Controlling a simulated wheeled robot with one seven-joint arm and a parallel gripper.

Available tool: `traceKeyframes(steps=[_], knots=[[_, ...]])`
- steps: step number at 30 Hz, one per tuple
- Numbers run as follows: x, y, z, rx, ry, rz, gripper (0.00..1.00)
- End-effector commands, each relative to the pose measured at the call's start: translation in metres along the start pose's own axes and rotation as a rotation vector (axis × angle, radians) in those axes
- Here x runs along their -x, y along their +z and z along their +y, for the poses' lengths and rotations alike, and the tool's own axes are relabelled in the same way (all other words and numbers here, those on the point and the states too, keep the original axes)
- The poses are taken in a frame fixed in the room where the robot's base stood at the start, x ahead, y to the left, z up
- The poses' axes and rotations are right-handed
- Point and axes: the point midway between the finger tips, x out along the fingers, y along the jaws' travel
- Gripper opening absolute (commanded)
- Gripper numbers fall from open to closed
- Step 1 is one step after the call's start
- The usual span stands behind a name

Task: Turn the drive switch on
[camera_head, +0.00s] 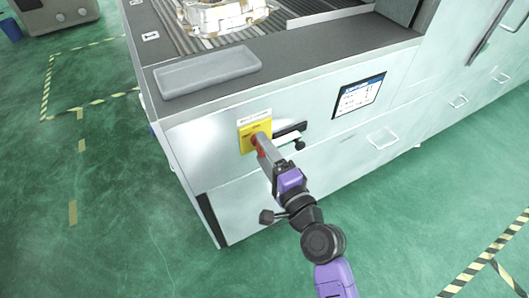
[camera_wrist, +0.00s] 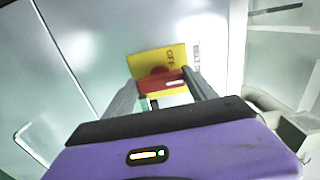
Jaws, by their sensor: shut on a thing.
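The drive switch has a red handle (camera_wrist: 162,82) on a yellow plate (camera_head: 247,127) on the white front panel of a machine. The plate also shows in the wrist view (camera_wrist: 145,65), with part of the lettering "OFF" readable. My gripper (camera_head: 262,146) reaches the switch from the front. In the wrist view its two fingers (camera_wrist: 164,84) stand on either side of the red handle and are shut on it. In the head view the fingers cover most of the handle, so its exact angle is hard to tell there.
A grey tray (camera_head: 207,72) and a casting (camera_head: 222,15) are on top. Open green floor lies in front.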

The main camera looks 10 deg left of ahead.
Motion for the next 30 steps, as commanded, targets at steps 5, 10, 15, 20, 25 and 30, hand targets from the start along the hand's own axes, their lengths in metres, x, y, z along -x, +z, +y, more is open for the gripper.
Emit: traceKeyframes(steps=[5,10,15,20,25,30], knots=[[0.000,0.001,0.002,0.008,0.003,-0.002,0.25],[0.000,0.001,0.002,0.008,0.004,-0.002,0.25],[0.000,0.001,0.001,0.007,0.003,-0.002,0.87],[0.000,0.001,0.001,0.006,0.002,-0.001,0.87],[0.002,0.000,0.001,0.005,0.002,-0.001,0.87],[0.021,0.000,0.003,0.005,0.003,0.001,0.87]])
